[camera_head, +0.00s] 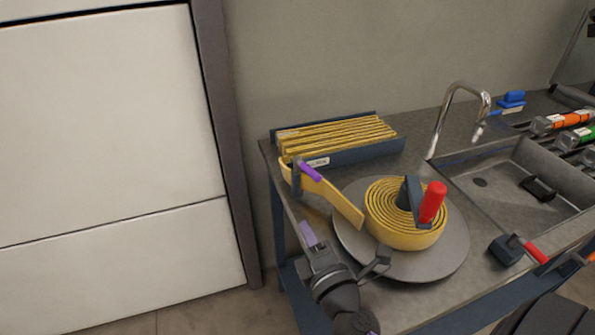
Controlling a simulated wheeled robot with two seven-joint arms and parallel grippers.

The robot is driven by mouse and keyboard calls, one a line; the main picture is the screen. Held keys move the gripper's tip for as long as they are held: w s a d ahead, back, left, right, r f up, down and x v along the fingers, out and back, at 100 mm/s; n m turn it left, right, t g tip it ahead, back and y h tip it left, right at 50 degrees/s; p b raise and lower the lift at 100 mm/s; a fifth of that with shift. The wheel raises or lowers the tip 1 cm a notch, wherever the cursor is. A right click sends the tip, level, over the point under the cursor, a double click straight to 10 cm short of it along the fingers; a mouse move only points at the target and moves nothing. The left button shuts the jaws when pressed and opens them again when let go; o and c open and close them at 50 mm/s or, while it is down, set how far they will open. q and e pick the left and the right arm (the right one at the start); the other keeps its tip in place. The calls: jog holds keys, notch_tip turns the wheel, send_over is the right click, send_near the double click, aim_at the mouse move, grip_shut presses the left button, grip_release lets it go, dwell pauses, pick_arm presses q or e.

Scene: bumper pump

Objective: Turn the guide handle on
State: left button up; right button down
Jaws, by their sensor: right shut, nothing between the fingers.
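A short purple handle (309,172) stands on a dark mount at the front left of the bench, by the yellow strip (335,197); I take it as the guide handle. The strip runs from the rack side towards a yellow coil (400,238) on a round grey turntable (452,262). A dark arm with a red upright grip (432,202) sits on the coil. My right gripper (307,232) is shut and empty. It appears below the purple handle, apart from it, beside the turntable's left edge. My left gripper is not in view.
A rack of yellow strips (360,150) stands at the back left of the bench. A sink (510,185) with a tap (440,125) is at the right. A dark block (505,250) and red lever (537,254) are near the front edge. A white cabinet (110,130) stands left.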

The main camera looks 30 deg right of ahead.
aim_at(307, 173)
jog(key=w+d, duration=0.1)
jog(key=w, duration=0.2)
jog(key=w+d+r+p, duration=0.1)
jog(key=w+d, duration=0.1)
jog(key=w, duration=0.1)
jog(key=w+d+p, duration=0.1)
jog(key=w+d, duration=0.1)
jog(key=w, duration=0.1)
jog(key=shift+d+r, duration=0.2)
jog(key=shift+d, duration=0.05)
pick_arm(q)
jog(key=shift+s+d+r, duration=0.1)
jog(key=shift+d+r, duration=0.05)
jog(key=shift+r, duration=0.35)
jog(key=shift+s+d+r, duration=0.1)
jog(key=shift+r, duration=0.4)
pick_arm(e)
jog(key=shift+d, duration=0.2)
